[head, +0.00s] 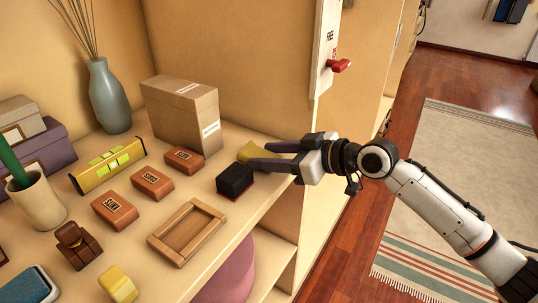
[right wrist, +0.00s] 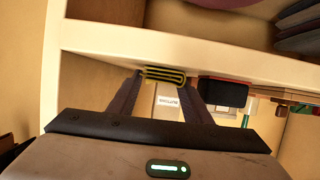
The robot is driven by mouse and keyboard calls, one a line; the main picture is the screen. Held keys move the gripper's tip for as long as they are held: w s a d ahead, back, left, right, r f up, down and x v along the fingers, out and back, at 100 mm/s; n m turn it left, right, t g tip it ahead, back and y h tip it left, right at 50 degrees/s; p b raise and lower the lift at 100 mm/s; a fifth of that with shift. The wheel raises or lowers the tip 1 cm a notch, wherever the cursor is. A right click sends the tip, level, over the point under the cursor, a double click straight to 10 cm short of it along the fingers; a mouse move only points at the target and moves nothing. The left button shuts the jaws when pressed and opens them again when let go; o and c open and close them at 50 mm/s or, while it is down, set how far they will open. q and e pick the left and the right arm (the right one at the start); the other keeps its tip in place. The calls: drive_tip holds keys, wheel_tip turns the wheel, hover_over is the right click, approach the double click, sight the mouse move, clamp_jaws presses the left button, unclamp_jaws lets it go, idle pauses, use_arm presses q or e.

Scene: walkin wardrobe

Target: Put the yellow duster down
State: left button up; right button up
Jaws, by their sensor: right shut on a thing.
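The yellow duster (head: 247,151) is between the fingers of my right gripper (head: 262,156), low over the right part of the shelf board. My left gripper is not in view.
A black block with a red underside (head: 235,180) stands close beside my right fingers. A cardboard box (head: 184,112) stands behind. Brown blocks (head: 152,184), a wooden frame (head: 187,232), a yellow-green level (head: 108,166) and another yellow block (head: 118,284) occupy the shelf (head: 210,185).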

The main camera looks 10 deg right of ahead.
drive_tip(key=shift+f, duration=0.15)
drive_tip(key=o, duration=1.1)
drive_tip(key=shift+r, duration=0.25)
drive_tip(key=v, duration=1.1)
drive_tip(key=s+a+f+m+h, duration=0.1)
drive_tip(key=s+a+f+m, duration=0.15)
drive_tip(key=f, duration=0.85)
drive_tip(key=s+a+f+m+h, duration=0.15)
drive_tip(key=s+f, duration=0.25)
drive_tip(key=f, duration=0.7)
drive_tip(key=s+f+m+g+h, duration=0.1)
drive_tip(key=s+f+h, duration=0.3)
drive_tip(key=s+f, duration=1.1)
drive_tip(key=shift+s+m+h+b, duration=0.35)
drive_tip(key=shift+s+m, duration=0.55)
drive_tip(key=shift+s, duration=0.25)
